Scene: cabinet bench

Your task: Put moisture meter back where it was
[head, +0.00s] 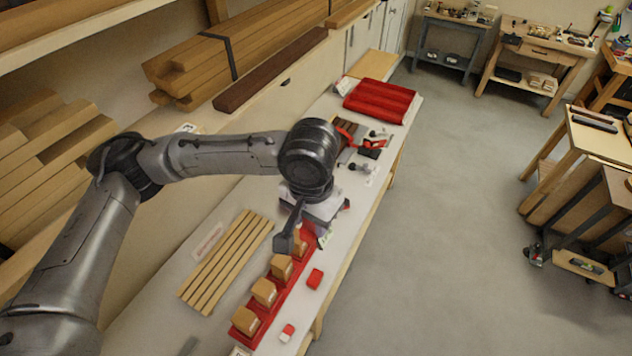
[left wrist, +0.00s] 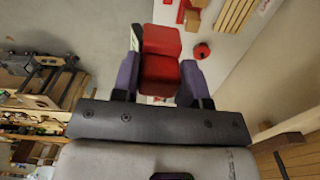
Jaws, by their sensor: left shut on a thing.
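My left gripper (head: 308,226) hangs above the bench, over the far end of a red holder (head: 263,325) with several wooden blocks. In the left wrist view the gripper (left wrist: 158,72) is shut on a boxy red thing (left wrist: 161,42), which I take to be the moisture meter; no label on it can be read. A pale, dark-edged piece shows at its left side. In the head view the held thing is mostly hidden by the gripper. My right gripper is not in view.
A slatted wooden rack (head: 226,262) lies left of the red holder. A small red block (head: 315,278) and a red-and-white piece (head: 287,332) lie near the bench's right edge. Small tools and a ridged red tray (head: 380,100) lie farther back. Stacked timber (head: 235,60) fills the left side.

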